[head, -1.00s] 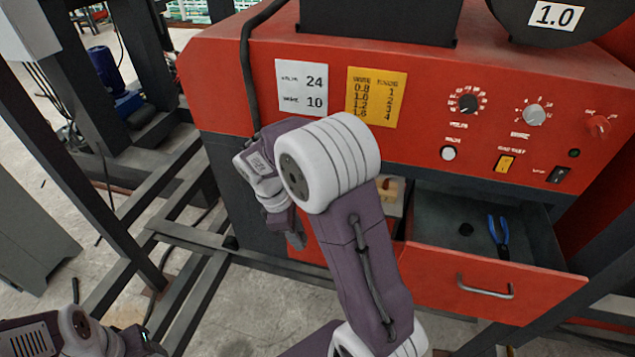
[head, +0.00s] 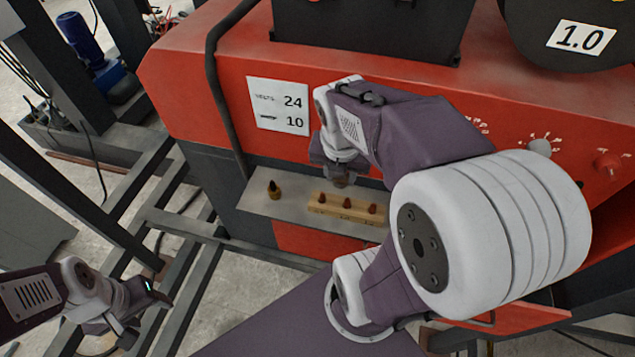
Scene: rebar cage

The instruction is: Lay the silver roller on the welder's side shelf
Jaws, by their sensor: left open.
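The welder's side shelf (head: 294,207) is a grey plate on the front of the red welder (head: 205,85). I cannot make out a silver roller in the head view. My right gripper (head: 338,180) points down over the back of the shelf, behind the wooden block. Its fingers are mostly hidden by its own wrist, so I cannot tell if it is open or holds anything. My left gripper (head: 130,308) is open at the lower left, well away from the shelf, with nothing seen in it.
The shelf's left end is bare. Dark steel frame beams (head: 190,222) lie left of the welder. My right arm hides most of the drawer.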

